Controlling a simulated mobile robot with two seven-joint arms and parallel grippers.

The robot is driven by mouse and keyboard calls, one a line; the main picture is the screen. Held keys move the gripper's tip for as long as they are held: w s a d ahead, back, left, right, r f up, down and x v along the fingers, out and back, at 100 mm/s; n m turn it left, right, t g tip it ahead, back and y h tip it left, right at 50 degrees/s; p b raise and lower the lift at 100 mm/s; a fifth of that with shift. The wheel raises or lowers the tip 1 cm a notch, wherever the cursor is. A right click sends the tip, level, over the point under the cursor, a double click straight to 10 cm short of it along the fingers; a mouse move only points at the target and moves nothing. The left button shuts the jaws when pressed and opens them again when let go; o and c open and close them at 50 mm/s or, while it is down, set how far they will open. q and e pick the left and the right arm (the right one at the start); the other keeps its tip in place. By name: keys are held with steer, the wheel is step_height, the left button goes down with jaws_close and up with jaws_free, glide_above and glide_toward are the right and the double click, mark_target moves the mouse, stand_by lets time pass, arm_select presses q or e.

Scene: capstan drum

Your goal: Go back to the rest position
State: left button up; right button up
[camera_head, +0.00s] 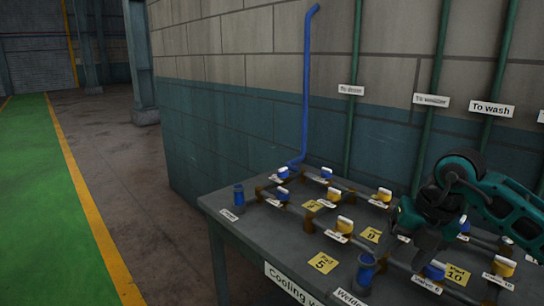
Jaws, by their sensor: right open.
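My right arm, dark with teal covers, comes in from the right. Its right gripper (420,246) is open and points down over the right part of the grey table (258,238). No object shows between its fingers. A valve with a blue handle (434,270), labelled Valve 6, stands just below and right of the fingers. Whether the fingers touch anything there is unclear. The arm hides part of the valves behind it. My left gripper is not in view.
Several yellow-handled valves (345,225) and blue-handled ones (282,194) stand on the table, with yellow pad labels (323,262) and a blue cylinder (365,270) near the front. A block wall (240,130) with pipes stands behind. The green floor lane (40,190) is clear.

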steer(key=s+a+m+t+y+p, duration=0.1)
steer(key=s+a+m+t+y, duration=0.15)
steer(key=a+y, duration=0.7)
steer(key=s+a+m+t+y, duration=0.2)
steer(key=s+a+y, duration=0.2)
steer(key=a+y, duration=0.55)
steer(key=d+f+m+t+h+p, duration=0.1)
steer(key=d+f+m+t+h, duration=0.2)
steer(key=f+m+t+h, duration=0.35)
steer(key=d+f+m+t+h, duration=0.35)
steer(key=m+h, duration=0.45)
steer(key=m, duration=0.4)
steer(key=s+d+f+m+g+h, duration=0.2)
steer(key=s+f+m+g+h, duration=0.2)
steer(key=s+f, duration=0.7)
step_height(320, 180, down, 3)
steer(key=shift+s+d+f+m+g+p, duration=0.15)
steer(key=shift+s+d+m+g+p, duration=0.25)
steer(key=shift+m+g, duration=0.7)
